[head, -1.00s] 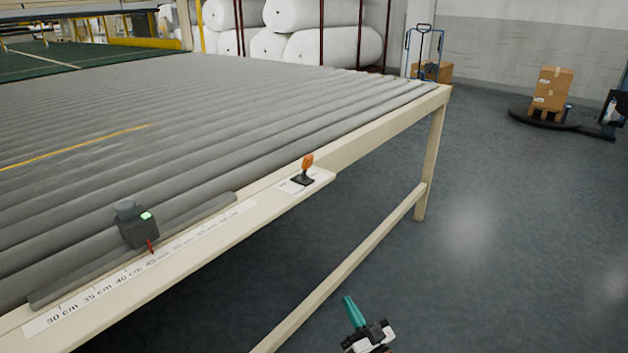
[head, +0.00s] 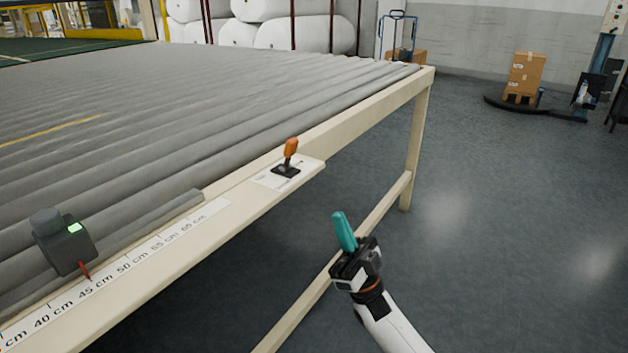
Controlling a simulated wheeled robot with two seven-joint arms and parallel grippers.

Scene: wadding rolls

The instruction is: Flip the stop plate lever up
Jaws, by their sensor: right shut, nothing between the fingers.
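The stop plate lever (head: 290,151) has an orange handle on a black base and stands nearly upright, leaning a little to the right at its top. It sits on a small white plate (head: 272,181) on the beige side rail of the roller table. My right gripper (head: 344,230), with teal fingers, is shut and empty. It is to the right of and below the lever in the picture, apart from it, beyond the rail's edge. My left gripper is out of view.
A dark stop block (head: 63,245) with a green display and red pointer stands by the centimetre scale (head: 130,265) on the rail. The grey rollers (head: 200,110) fill the table. Open floor (head: 500,220) lies to the right.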

